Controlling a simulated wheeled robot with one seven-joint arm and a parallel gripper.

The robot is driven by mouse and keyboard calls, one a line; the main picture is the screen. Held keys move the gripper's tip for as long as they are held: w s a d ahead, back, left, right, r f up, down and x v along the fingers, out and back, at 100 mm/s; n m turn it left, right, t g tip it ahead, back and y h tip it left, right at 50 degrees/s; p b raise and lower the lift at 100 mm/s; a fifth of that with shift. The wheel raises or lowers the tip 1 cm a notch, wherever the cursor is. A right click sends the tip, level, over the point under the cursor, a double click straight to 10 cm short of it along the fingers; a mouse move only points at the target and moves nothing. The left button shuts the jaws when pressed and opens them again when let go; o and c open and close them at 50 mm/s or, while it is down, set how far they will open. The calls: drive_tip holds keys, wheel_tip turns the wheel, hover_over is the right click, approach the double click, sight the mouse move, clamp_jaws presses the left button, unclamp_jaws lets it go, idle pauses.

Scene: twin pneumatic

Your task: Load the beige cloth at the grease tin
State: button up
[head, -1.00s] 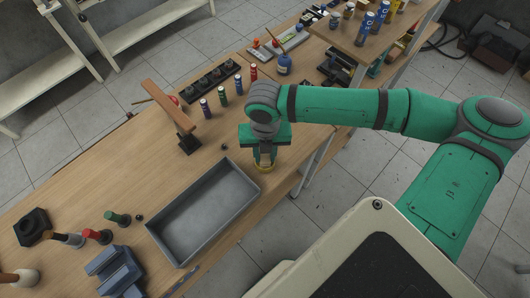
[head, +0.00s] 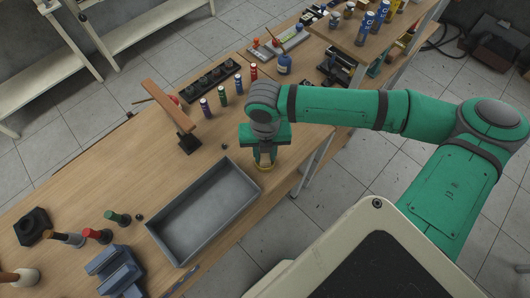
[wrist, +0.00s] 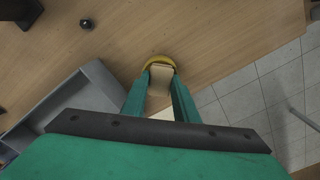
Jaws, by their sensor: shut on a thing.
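The grease tin shows as a yellow round rim (wrist: 158,59) in the wrist view, and as a yellow edge (head: 265,168) under my gripper in the head view. It stands on the bench near its front edge, right of the grey tray. The beige cloth (wrist: 160,75) is between my fingertips and overlaps the tin's opening. My gripper (wrist: 159,84) is shut on the cloth and points down at the tin; in the head view my gripper (head: 265,158) hides most of the tin. The grease is hidden, and I cannot tell whether the cloth touches it.
An empty grey tray (head: 204,212) lies close left of my gripper. A small dark knob (head: 225,146) and a brown bar on a black stand (head: 177,115) are behind it. Several small bottles (head: 222,96) stand farther back. The bench's front edge is close on the right.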

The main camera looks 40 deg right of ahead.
sight(265, 156)
drive_tip(key=shift+r, duration=3.45)
